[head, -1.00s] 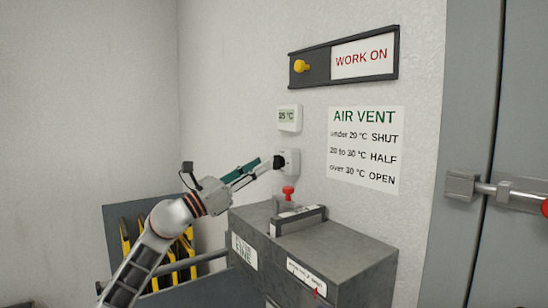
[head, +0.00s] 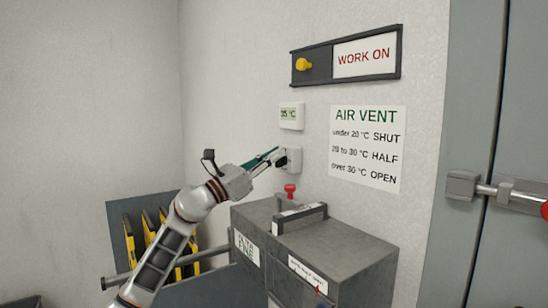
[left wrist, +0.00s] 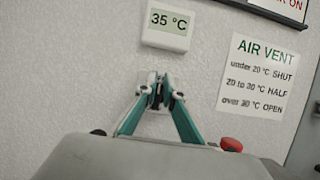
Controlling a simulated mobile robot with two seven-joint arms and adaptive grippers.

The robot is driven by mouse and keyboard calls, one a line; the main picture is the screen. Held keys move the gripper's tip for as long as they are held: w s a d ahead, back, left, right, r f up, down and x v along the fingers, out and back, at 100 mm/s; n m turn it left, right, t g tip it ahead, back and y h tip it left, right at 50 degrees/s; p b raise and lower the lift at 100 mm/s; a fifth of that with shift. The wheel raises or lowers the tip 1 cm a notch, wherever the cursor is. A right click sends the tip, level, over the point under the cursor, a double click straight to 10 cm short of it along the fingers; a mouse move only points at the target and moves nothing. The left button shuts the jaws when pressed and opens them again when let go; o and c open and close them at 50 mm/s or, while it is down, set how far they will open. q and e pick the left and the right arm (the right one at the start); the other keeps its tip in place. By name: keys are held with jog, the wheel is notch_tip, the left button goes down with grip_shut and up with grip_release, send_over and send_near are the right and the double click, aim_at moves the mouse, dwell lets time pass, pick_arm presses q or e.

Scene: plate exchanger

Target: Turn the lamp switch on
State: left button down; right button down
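A small white switch box (head: 294,158) is on the wall below the white thermometer display. My left gripper (head: 278,154) reaches it from the left, with its green fingers at the front of the box. In the left wrist view the two green fingers (left wrist: 158,92) lean in towards each other, with their tips in front of the switch box. Something dark shows between the tips. The tips cover most of the box, so I cannot tell whether they touch or grip its knob. My right gripper is not in view.
The thermometer display (left wrist: 167,26) reads 35 °C. An AIR VENT sign (head: 365,148) and a WORK ON slider panel (head: 345,55) are on the wall. A grey cabinet (head: 330,250) with a red knob (head: 290,189) on it stands below the switch. A grey door is at the right.

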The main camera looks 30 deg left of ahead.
pick_arm(q)
jog(key=shift+w+d+f, duration=0.1)
jog(key=shift+f, duration=0.3)
